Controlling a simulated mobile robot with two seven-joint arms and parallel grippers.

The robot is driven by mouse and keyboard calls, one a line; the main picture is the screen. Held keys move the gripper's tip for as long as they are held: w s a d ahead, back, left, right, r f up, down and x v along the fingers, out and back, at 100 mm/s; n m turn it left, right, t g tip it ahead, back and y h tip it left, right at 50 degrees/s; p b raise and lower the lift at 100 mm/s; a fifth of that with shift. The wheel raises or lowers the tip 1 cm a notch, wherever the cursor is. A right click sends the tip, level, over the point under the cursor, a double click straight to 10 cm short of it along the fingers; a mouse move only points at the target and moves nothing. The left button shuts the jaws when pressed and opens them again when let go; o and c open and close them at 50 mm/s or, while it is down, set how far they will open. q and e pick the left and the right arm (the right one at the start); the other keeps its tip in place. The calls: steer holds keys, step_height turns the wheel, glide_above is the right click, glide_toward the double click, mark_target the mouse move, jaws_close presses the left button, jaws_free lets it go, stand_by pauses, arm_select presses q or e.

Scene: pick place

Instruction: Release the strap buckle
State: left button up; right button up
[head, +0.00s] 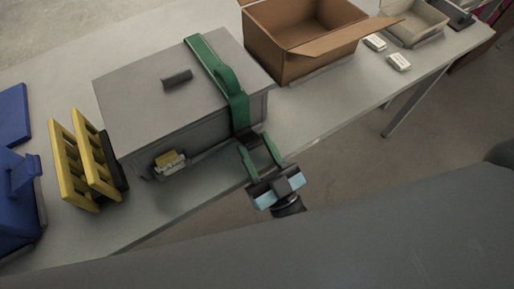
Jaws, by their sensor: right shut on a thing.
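A grey lidded case (140,108) stands on the table with a green strap (207,62) running over its lid and down its front. The strap's lower front part, where the buckle (239,116) seems to be, hangs near the case's right front corner. The buckle's details are too small to tell. My right gripper (254,142) reaches up to this lower end from the front, its fingers on either side. It is shut on the buckle end of the strap, and its fingertips are partly hard to tell from the green strap. My left gripper is not in view.
A yellow and white latch-like piece (170,161) is at the case's front. Yellow racks (78,165) and blue containers (18,190) stand left. An open cardboard box (290,62), small white packs (399,62) and a grey bin (418,28) are right.

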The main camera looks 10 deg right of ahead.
steer(key=shift+f, duration=0.1)
steer(key=o, duration=1)
steer(key=shift+c, duration=0.2)
steer(key=shift+s, duration=0.1)
steer(key=b+v, duration=0.1)
steer(key=v, duration=0.6)
steer(key=shift+s, duration=0.35)
steer(key=shift+d, duration=0.1)
